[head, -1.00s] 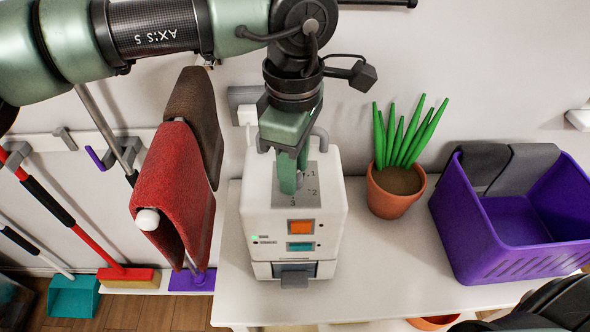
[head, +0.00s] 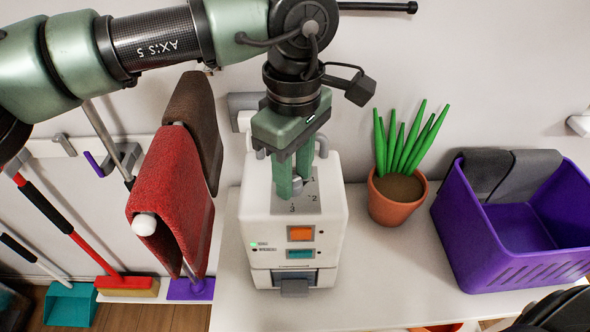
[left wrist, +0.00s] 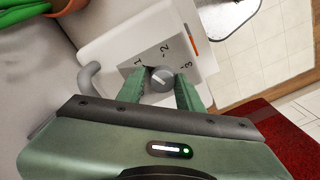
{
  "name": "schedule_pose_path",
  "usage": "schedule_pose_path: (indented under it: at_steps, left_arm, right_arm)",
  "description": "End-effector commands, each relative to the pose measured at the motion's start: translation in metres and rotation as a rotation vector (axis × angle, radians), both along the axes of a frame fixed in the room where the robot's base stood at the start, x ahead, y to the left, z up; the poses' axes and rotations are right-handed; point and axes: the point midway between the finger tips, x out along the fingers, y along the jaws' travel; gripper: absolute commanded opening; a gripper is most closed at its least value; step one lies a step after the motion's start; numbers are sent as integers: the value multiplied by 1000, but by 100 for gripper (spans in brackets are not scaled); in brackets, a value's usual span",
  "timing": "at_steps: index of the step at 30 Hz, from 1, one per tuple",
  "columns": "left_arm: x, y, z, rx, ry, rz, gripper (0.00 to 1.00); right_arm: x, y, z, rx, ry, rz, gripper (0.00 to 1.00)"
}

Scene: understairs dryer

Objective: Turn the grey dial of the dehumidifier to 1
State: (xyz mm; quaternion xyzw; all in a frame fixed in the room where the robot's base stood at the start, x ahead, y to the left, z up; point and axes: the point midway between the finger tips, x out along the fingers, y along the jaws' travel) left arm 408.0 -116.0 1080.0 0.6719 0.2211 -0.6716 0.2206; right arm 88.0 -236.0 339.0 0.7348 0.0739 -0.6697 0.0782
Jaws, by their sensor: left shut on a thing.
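The white dehumidifier (head: 295,235) stands upright on the white bench top, its top panel carrying the numbers 1, 2 and 3. My left gripper (head: 292,186) points down at this panel. In the left wrist view its fingers (left wrist: 160,86) are on either side of the round grey dial (left wrist: 162,79), shut on it. The dial carries a pale mark; I cannot tell for sure which number it points at. My right gripper is not in view.
A potted plant (head: 397,193) and a purple crate (head: 480,240) with a grey cloth over its rim stand right of the dehumidifier. A red towel (head: 172,195) and a brown one hang close on its left. Bare bench top (head: 385,275) lies in front of the plant.

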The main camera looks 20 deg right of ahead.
Motion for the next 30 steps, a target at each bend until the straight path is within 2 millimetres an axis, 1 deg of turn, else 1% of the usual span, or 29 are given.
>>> schedule_pose_path:
  at_steps: [1,2,3,11,14,17,24,27,30]
  left_arm:
    - [0,2,-2,8,2,0,0]
    - [0,2,-2,8,2,0,44]
    - [0,2,-2,7,2,0,52]
    - [0,1,-1,3,1,1,52]
    - [0,0,3,1,0,2,52]
    - [1,0,14,0,-3,3,52]
    - [0,0,55,1,-1,2,52]
    - [1,1,68,2,0,3,52]
    - [0,2,75,3,1,2,52]
  right_arm:
    - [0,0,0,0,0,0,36]
    - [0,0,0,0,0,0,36]
    - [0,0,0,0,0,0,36]
    - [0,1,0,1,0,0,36]
    - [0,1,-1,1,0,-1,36]
    - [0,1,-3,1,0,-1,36]
    - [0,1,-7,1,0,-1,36]
    - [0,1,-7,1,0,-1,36]
    - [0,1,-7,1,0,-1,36]
